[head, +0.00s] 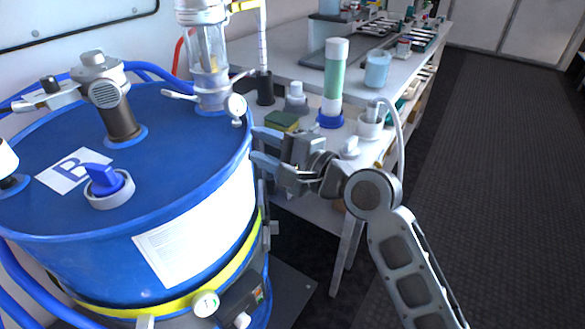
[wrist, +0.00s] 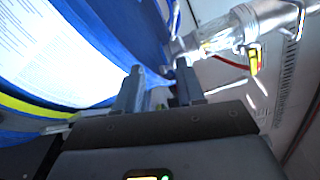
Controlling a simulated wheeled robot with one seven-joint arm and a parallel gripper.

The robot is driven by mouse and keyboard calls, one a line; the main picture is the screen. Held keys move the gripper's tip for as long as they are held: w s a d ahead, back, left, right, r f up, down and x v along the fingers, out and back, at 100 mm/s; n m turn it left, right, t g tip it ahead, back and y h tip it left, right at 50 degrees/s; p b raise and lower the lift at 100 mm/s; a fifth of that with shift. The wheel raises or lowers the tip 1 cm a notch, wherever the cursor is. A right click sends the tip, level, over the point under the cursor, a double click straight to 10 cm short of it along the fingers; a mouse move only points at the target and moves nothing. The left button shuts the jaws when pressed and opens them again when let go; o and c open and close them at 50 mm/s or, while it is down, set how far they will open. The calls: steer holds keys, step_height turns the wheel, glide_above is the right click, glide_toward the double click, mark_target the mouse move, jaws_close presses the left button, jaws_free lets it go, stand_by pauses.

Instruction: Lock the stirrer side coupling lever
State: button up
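The coupling (head: 212,98) stands on the blue drum lid under a clear cylinder. A pale lever (head: 180,96) sticks out from its left side, toward the stirrer (head: 110,95), and looks roughly level. A round white part (head: 236,106) sits on the coupling's right side.
The blue drum (head: 195,210) has a yellow band and lies close beside my fingers. A bench (head: 300,75) behind holds a green-filled tube (head: 335,80), a sponge (head: 282,121) and a beaker (head: 377,68). The floor at right is clear.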

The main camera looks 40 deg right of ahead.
steer(key=shift+n+h, duration=0.5)
steer(key=shift+n, duration=0.1)
steer(key=shift+s+d+f, duration=0.2)
steer(key=shift+s+f, duration=0.45)
steer(key=shift+s, duration=0.2)
steer(key=shift+s+d+f, duration=0.2)
steer(key=shift+s+f, duration=0.45)
steer(key=shift+s, duration=0.2)
